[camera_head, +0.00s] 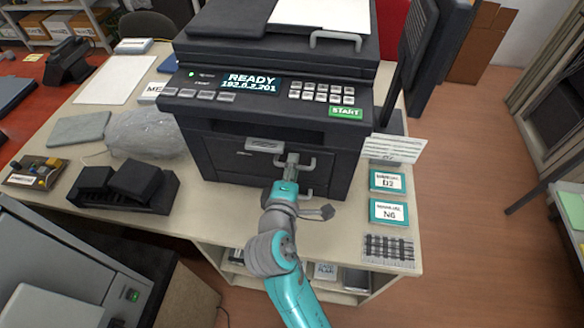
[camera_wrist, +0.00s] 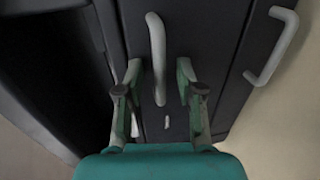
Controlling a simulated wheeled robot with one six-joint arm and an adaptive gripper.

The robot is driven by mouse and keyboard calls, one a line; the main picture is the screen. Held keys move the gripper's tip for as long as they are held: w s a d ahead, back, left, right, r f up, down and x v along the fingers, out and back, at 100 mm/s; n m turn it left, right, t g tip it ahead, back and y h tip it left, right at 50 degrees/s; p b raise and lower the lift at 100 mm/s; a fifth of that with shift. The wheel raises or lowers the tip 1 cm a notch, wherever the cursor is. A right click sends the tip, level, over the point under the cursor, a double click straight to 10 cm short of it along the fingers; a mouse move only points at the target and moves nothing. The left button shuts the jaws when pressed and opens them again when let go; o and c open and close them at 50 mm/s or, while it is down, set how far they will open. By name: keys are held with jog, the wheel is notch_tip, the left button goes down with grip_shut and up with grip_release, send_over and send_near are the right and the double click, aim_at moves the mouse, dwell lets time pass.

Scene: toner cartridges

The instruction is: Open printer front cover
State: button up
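The dark printer (camera_head: 225,155) stands on the table with its front cover (camera_head: 235,160) flush against the body; the cover looks shut. My gripper (camera_head: 291,163) is at the right half of the printer front. In the wrist view my gripper (camera_wrist: 159,78) has its two fingers apart, one on each side of a pale bar handle (camera_wrist: 157,45). Gaps show between the handle and the fingers, so it is not clamped. A second pale handle (camera_wrist: 275,45) is to the right in the wrist view. My gripper partly hides the handles in the head view.
The printer screen (camera_head: 250,82) reads READY. Two teal-edged cards (camera_head: 387,181) and a striped grid card (camera_head: 389,251) lie right of the printer. A black holder (camera_head: 125,187) and a clear bag (camera_head: 145,133) lie to its left. Bare table shows in front.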

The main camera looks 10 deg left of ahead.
grip_shut()
jog(key=shift+s, duration=0.1)
